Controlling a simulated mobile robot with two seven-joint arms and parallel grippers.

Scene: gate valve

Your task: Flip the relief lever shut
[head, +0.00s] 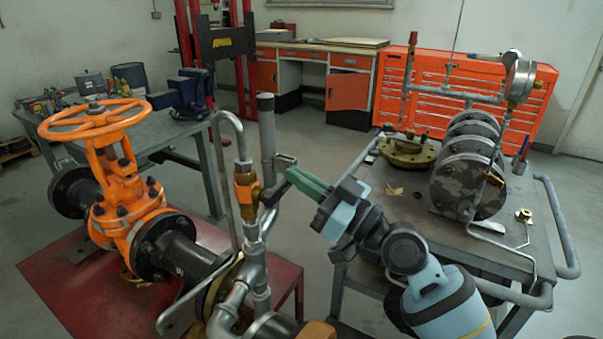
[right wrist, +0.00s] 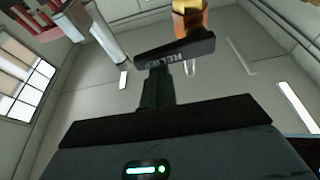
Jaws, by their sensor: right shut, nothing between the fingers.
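The relief valve (head: 245,190) has a brass body on the grey pipework, right of the orange gate valve (head: 120,205). Its dark relief lever (head: 270,195) sticks out to the right of the body. In the right wrist view the lever (right wrist: 178,60) shows close up with lettering on its face, and the brass body (right wrist: 190,18) is behind its right end. My right gripper (head: 291,174) is shut and empty, its tips close to the lever's outer end. In the right wrist view the shut fingers (right wrist: 157,80) point at the lever; I cannot tell whether they touch. My left gripper is not in view.
A thin bent pipe (head: 218,150) and a thick upright pipe (head: 267,140) stand close around the relief valve. A grey cart (head: 400,205) with flanges and a gauge assembly is on the right. A workbench (head: 165,130) stands behind the gate valve. Open floor lies beyond.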

